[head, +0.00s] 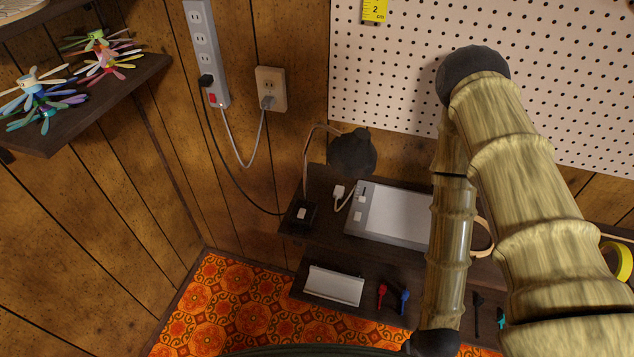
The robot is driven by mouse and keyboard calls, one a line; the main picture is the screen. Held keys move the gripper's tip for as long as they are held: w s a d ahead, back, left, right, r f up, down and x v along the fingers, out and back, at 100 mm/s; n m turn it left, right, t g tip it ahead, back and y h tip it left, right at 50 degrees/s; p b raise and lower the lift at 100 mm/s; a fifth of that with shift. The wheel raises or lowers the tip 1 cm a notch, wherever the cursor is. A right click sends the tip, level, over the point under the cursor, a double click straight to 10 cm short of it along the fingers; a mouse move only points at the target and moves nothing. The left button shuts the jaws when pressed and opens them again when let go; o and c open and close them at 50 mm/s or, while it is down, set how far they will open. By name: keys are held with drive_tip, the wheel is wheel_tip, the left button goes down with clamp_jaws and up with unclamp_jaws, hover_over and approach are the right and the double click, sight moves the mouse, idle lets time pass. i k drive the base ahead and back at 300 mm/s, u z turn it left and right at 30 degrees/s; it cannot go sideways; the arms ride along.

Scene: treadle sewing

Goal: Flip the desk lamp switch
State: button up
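The desk lamp stands at the left end of a dark wooden shelf in the head view. Its dark shade (352,152) hangs from a thin, pale bent neck over the shelf. Its small black base (297,223) carries a light switch (301,213) on top. I cannot tell which way the switch is set. No glow shows from the lamp. My arm comes in from the lower right, bends at a dark elbow and runs down to a dark joint at the bottom edge. My gripper is out of view, and nothing of mine covers the lamp.
A grey tablet-like device (392,216) lies right of the lamp base. A white power strip (206,52) and an outlet (271,89) with cords are on the wood wall. A lower shelf holds a white box (334,286) and red (382,293) and blue (404,298) tools.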

sight(301, 213)
drive_tip(key=u, duration=0.4)
drive_tip(key=k, duration=1.05)
drive_tip(key=u, duration=0.2)
